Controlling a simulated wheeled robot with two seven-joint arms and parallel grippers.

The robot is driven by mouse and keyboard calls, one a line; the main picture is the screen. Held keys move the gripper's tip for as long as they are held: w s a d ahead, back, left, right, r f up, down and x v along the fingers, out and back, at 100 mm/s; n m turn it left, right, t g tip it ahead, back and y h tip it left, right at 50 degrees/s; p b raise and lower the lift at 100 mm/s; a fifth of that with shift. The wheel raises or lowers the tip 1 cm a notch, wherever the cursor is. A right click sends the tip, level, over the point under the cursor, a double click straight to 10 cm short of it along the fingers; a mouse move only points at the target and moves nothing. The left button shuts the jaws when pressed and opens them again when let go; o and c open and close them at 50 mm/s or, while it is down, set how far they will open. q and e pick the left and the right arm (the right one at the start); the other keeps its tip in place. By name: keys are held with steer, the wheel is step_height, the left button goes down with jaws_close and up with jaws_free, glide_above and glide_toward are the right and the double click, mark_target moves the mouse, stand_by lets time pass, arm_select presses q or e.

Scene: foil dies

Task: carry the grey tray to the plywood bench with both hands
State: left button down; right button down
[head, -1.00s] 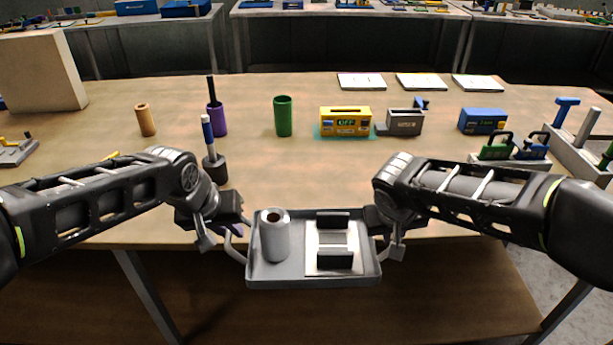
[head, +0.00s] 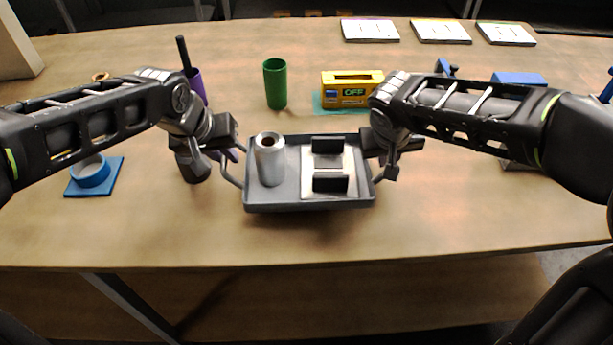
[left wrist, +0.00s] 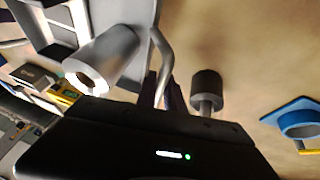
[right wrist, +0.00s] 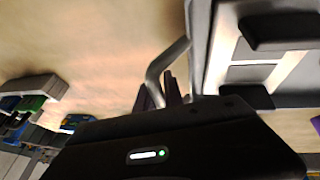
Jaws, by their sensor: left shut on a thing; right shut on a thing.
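The grey tray (head: 310,203) is held level between my two grippers, over the front part of the plywood bench (head: 440,220) in the head view. It appears a little above the surface; exact contact cannot be told. A grey hollow cylinder (head: 270,160) stands on its left side, and a white plate with two black blocks (head: 329,165) lies on its right side. My left gripper (head: 226,155) is shut on the tray's left handle (left wrist: 162,62). My right gripper (head: 384,157) is shut on the right handle (right wrist: 168,62). The arms partly hide the handles.
Beyond the tray stand a green cup (head: 275,84) and a yellow box marked OFF (head: 352,88). A dark holder (head: 193,163) stands close by my left gripper. A blue ring on a pad (head: 92,174) lies at left. The bench front is clear.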

arm_select(q)
steer(key=shift+s+r, duration=0.1)
arm_select(e)
steer(key=shift+s+r, duration=0.1)
arm_select(q)
steer(key=shift+f, duration=0.25)
arm_select(e)
steer(key=shift+f, duration=0.25)
